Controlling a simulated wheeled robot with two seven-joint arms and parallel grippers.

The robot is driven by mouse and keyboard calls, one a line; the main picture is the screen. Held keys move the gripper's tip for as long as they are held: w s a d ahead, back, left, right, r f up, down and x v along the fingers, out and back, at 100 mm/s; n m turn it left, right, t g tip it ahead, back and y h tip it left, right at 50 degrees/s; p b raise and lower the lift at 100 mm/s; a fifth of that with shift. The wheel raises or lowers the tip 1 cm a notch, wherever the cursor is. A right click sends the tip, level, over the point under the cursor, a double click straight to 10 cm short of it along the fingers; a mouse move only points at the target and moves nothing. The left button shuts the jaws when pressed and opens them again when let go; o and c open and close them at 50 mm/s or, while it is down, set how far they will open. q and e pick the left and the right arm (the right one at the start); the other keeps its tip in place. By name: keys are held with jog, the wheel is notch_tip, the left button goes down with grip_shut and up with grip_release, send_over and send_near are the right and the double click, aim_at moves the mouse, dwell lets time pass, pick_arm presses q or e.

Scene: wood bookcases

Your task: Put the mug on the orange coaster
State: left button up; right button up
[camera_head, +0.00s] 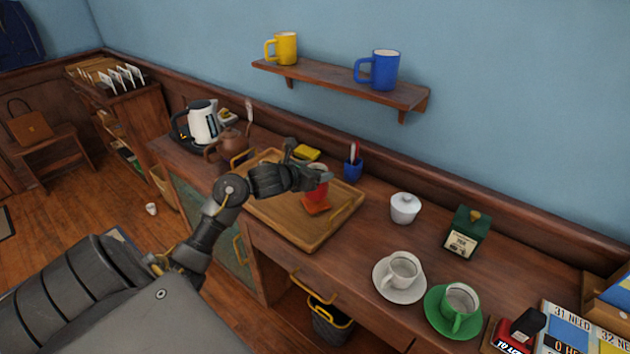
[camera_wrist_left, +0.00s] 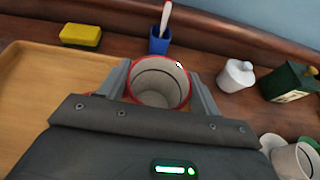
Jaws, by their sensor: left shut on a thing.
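A red mug (camera_head: 319,188) with a pale inside is upright over the wooden tray, and it also shows in the left wrist view (camera_wrist_left: 161,82). My left gripper (camera_head: 314,179) is shut on the mug, with one finger on each side of it in the left wrist view (camera_wrist_left: 160,90). The orange coaster (camera_head: 315,209) lies on the tray (camera_head: 283,222) directly below the mug, partly covered by it. I cannot tell whether the mug's base touches the coaster. In the left wrist view the coaster is hidden. My right gripper is not in view.
A blue pen cup (camera_head: 352,168) and a yellow sponge (camera_head: 307,153) are behind the mug. A white lidded pot (camera_head: 404,208), white cup (camera_head: 403,269) and green cup (camera_head: 460,304) stand to the right. A shelf (camera_head: 345,85) holds yellow and blue mugs above.

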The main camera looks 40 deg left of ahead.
pick_arm(q)
jog(key=shift+w+a+f, duration=0.1)
jog(key=shift+a+f, duration=0.1)
jog(key=shift+f, duration=0.05)
notch_tip(320, 180, down, 2)
jog(key=shift+f+p, duration=0.1)
jog(key=shift+p, duration=0.25)
jog(key=shift+f, duration=0.4)
jog(key=o, duration=0.7)
jog(key=shift+f, duration=0.2)
jog(key=o, duration=0.5)
jog(key=shift+r, duration=0.1)
